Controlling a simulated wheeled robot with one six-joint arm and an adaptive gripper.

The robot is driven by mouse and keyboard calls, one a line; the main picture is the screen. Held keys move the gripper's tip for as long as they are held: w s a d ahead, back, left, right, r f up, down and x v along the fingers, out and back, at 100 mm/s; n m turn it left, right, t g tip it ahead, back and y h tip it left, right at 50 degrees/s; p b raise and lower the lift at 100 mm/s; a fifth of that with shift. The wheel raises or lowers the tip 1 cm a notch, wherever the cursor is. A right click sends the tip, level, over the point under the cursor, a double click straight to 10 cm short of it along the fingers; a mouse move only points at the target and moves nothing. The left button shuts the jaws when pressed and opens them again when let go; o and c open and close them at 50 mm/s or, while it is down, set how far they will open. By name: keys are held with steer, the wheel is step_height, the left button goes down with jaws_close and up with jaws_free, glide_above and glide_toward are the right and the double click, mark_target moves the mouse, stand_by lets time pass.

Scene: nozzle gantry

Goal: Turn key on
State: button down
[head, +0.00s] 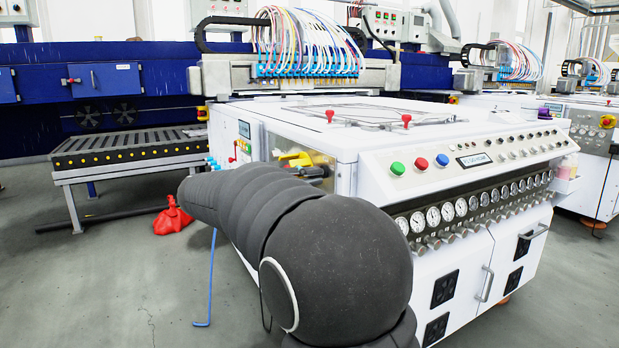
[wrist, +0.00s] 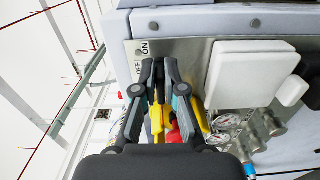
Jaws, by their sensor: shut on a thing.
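In the wrist view my gripper (wrist: 158,66) reaches up to a grey metal panel (wrist: 190,60) on the machine, just below and right of a small OFF/ON label plate (wrist: 140,54). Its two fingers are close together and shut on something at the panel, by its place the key. The fingers hide almost all of it, so its turn angle cannot be read. The white machine (head: 345,150) stands beyond my arm.
A yellow part (wrist: 157,122) and a red part (wrist: 174,134) show behind the fingers. A white box (wrist: 245,72) and metal fittings lie to the right. In the head view, yellow handles (head: 297,160) sit in the machine's side recess. A red bundle (head: 172,217) lies on the floor.

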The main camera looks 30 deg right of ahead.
steer(key=c, duration=1.3)
jaws_free()
steer(key=shift+o, duration=0.2)
steer(key=shift+a, duration=0.1)
steer(key=a, duration=1.2)
steer(key=shift+s, duration=0.2)
steer(key=shift+d, duration=0.1)
